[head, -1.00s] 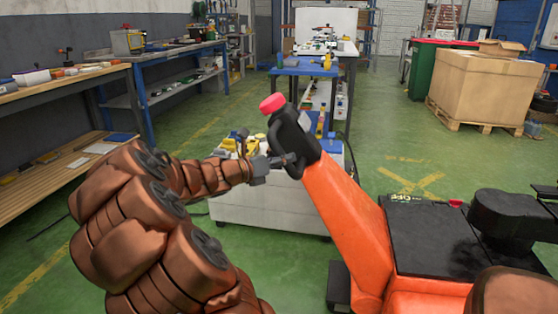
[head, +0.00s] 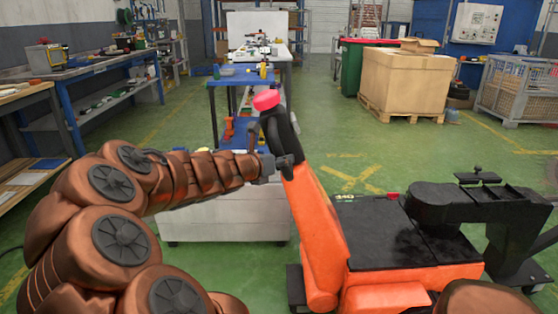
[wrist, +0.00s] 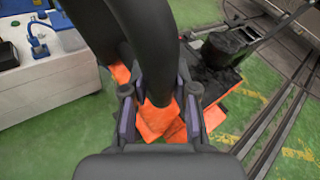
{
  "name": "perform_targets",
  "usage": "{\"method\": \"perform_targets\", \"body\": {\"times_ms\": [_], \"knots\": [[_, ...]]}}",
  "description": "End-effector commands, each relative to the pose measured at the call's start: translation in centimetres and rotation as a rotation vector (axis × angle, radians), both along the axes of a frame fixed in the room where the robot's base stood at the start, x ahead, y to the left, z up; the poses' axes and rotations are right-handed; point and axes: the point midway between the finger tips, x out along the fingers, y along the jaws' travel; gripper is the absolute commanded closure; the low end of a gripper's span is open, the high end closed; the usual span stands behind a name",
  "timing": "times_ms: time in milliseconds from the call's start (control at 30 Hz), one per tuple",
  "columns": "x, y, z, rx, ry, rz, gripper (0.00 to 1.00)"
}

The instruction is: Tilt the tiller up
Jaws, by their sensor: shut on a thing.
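The tiller (head: 315,225) is an orange arm with a black handle (head: 282,130) and a red cap (head: 266,99) on top. It rises steeply from the orange and black truck body (head: 400,240) and leans a little to the left. My gripper (head: 277,166) reaches in from the left and is closed on the black handle part below the red cap. In the wrist view the black handle (wrist: 150,60) passes between the two fingers of my gripper (wrist: 157,95), with the orange part below it. The fingers partly hide the grip.
A white cabinet (head: 225,217) stands behind the tiller, with a blue table (head: 240,78) farther back. Workbenches (head: 85,75) line the left side. A large box on a pallet (head: 408,82) and a wire cage (head: 515,92) stand at the back right. Green floor is open between them.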

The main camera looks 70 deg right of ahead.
Motion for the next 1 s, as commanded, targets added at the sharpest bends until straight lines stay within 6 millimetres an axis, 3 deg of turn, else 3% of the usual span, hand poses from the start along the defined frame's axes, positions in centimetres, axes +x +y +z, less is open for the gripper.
{"method": "perform_targets", "body": {"times_ms": [167, 200, 433, 767, 1000], "knots": [[-0.2, 0.0, -0.1, -0.001, 0.0, -0.005, 1.0], [-0.2, 0.0, -0.1, -0.001, 0.0, -0.005, 0.71], [-0.1, 0.0, 0.0, -0.001, 0.0, -0.003, 0.46], [0.0, 0.1, 0.0, -0.001, 0.001, -0.002, 0.46], [0.5, 1.5, 0.5, -0.003, -0.002, -0.001, 0.46]]}}
